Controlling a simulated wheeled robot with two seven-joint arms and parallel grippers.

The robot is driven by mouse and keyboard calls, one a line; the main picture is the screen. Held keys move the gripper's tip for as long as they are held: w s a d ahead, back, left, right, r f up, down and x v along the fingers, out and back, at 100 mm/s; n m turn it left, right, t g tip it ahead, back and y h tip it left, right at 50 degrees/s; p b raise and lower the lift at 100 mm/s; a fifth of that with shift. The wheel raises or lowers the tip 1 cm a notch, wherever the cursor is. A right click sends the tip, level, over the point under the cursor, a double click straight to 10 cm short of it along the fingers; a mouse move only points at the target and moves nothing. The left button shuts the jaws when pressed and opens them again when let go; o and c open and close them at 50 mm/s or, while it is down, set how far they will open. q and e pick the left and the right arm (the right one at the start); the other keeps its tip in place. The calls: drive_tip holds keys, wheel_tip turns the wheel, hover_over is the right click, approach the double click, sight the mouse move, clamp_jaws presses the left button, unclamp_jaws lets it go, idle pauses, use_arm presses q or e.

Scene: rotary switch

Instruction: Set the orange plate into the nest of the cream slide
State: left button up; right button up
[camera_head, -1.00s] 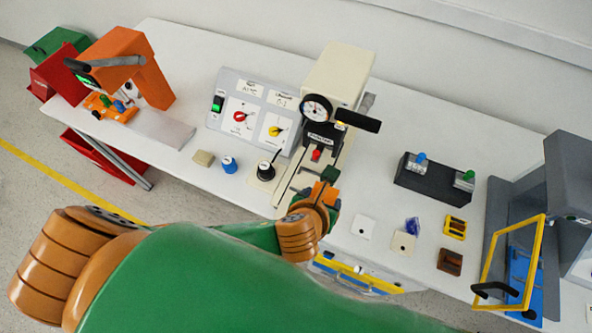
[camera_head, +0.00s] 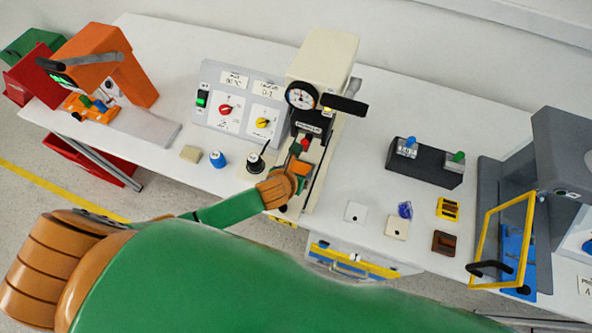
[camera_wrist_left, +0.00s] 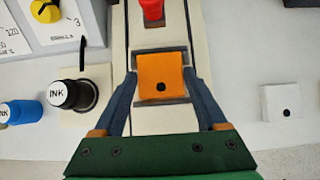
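The orange plate (camera_wrist_left: 160,72), with a black dot, lies between the fingertips of my left gripper (camera_wrist_left: 162,74) in the left wrist view. Both tips meet its side edges, so the gripper looks shut on it. In the head view the plate (camera_head: 299,167) shows small at my left gripper (camera_head: 297,168), in front of the press. The cream slide (camera_wrist_left: 160,119) runs directly below. Dark bars of the nest (camera_wrist_left: 162,101) show at the plate's near and far edges. The plate hides the nest's inside, and I cannot tell whether it is seated. My right gripper is not in view.
The cream press (camera_head: 327,58) with a gauge and black handle stands over the slide; a red part (camera_wrist_left: 152,10) is just beyond the plate. The black INK pot (camera_wrist_left: 72,95) is left of the gripper, a white tile (camera_wrist_left: 281,101) right.

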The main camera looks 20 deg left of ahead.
use_arm(q)
drive_tip(key=shift+o, duration=1.4)
drive_tip(key=shift+r, duration=0.2)
drive_tip(key=p+v, duration=0.2)
drive_tip(key=v, duration=1)
drive_tip(key=shift+f, duration=0.1)
